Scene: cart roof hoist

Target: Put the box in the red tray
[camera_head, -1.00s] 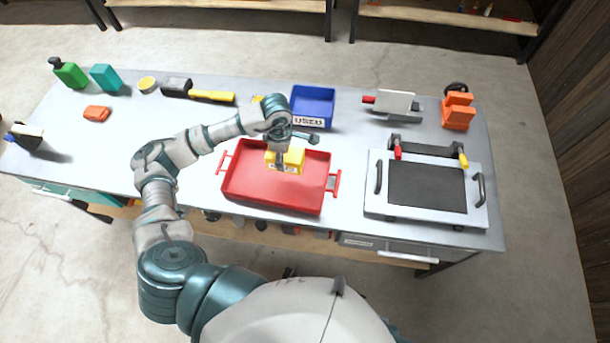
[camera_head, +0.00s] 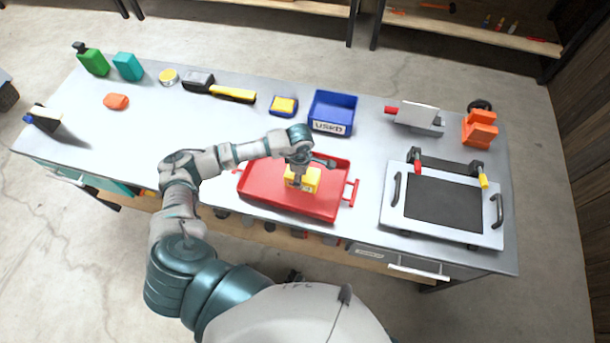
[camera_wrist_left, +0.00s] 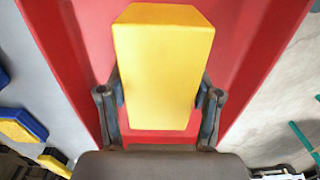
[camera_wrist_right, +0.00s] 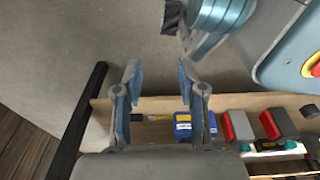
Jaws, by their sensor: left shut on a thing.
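The yellow box (camera_head: 308,180) is within the red tray (camera_head: 262,192) in the head view. My left gripper (camera_head: 298,178) comes down over it from above. In the left wrist view the yellow box (camera_wrist_left: 162,70) stands between the two fingers, which touch its sides, with the red tray (camera_wrist_left: 245,60) behind it. My left gripper (camera_wrist_left: 160,108) is shut on the box. Whether the box's underside touches the tray floor cannot be told. My right gripper (camera_wrist_right: 158,88) shows open and empty in the right wrist view, beside the bench's lower shelf.
A blue bin (camera_head: 332,112) stands behind the tray, with a small yellow and blue item (camera_head: 284,105) to its left. A framed dark plate (camera_head: 443,200) with handles lies to the right. Bottles and tools line the back left. The bench's left middle is mostly clear.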

